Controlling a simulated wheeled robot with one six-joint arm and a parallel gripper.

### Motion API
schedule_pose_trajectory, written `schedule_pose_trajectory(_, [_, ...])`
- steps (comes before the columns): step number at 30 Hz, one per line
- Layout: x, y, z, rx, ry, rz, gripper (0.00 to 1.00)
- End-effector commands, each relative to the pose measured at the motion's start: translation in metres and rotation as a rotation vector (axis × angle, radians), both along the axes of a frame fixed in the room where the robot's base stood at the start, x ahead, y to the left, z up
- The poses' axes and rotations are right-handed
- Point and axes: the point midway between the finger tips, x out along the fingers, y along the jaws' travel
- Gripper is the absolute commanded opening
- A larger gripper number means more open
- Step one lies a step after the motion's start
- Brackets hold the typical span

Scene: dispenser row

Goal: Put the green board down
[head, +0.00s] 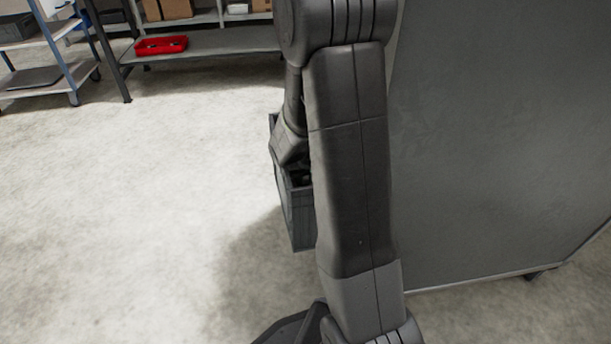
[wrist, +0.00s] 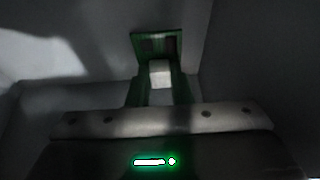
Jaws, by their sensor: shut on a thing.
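The green board (wrist: 143,45) shows in the upper middle of the wrist view, with dark patches and a pale block on it. My gripper (wrist: 159,88) is shut on the green board, and its fingers are dim and hard to make out. Dark grey walls surround the board in the wrist view. In the head view my arm reaches down into a grey crate (head: 301,224) on the floor side. The board is hidden there by my arm and the crate wall. I cannot tell whether the board touches the crate bottom.
A large grey panel (head: 500,140) stands close on the right of my arm. A shelf rack (head: 215,42) with a red tray (head: 161,45) and cardboard boxes stands at the back. A cart (head: 40,75) is at the far left. The floor on the left is clear.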

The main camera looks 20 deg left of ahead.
Motion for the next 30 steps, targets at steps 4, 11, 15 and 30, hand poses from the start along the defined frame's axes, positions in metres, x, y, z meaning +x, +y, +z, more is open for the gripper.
schedule_pose_trajectory(4, [0.0,0.0,0.001,0.0,0.0,0.0,0.39])
schedule_pose_trajectory(11, [0.0,0.0,0.001,0.0,0.0,0.0,0.41])
schedule_pose_trajectory(15, [0.0,0.0,0.004,0.0,0.0,0.0,0.41])
schedule_pose_trajectory(30, [-0.018,-0.014,0.073,0.002,-0.002,0.0,0.41])
